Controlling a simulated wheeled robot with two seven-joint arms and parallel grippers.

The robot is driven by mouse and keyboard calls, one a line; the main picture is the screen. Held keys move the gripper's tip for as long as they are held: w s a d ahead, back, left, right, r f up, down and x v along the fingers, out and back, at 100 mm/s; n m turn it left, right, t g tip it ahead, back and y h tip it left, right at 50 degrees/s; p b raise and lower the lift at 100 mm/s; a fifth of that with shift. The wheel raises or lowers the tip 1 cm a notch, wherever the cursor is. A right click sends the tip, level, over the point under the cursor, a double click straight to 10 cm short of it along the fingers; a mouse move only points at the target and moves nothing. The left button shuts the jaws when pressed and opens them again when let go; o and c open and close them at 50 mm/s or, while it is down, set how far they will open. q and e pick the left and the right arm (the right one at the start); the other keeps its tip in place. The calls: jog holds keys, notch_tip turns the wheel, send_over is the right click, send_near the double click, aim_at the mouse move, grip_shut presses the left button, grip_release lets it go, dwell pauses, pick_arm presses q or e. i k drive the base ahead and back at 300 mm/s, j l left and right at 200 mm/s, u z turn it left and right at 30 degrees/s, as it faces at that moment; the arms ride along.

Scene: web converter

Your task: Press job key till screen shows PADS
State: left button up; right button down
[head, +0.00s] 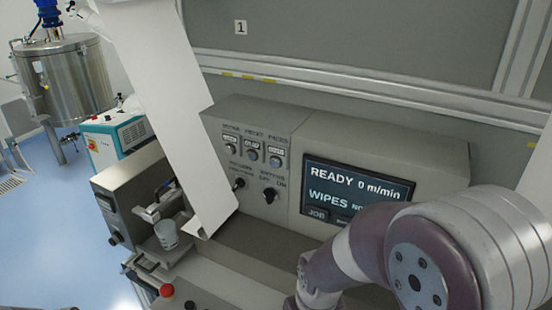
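The screen (355,182) is set in a grey panel right of centre and reads "READY 0 m/min" with "WIPES" on the line below. The job key, labelled "JOB" (317,214), is at the screen's lower left corner. My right arm comes in from the lower right and covers the screen's lower right part and the text after "WIPES". Its gripper is not visible. My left gripper is not in view either.
A white web strip (165,100) hangs down left of the panel. Knobs and switches (270,194) sit left of the screen. A clear cup (166,233) stands in a side unit. A red button (167,290) is at the bottom. A steel tank (65,80) stands behind left.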

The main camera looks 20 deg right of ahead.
aim_at(321, 215)
jog(key=l+z, duration=0.1)
jog(key=z, duration=0.9)
jog(key=i+j, duration=0.05)
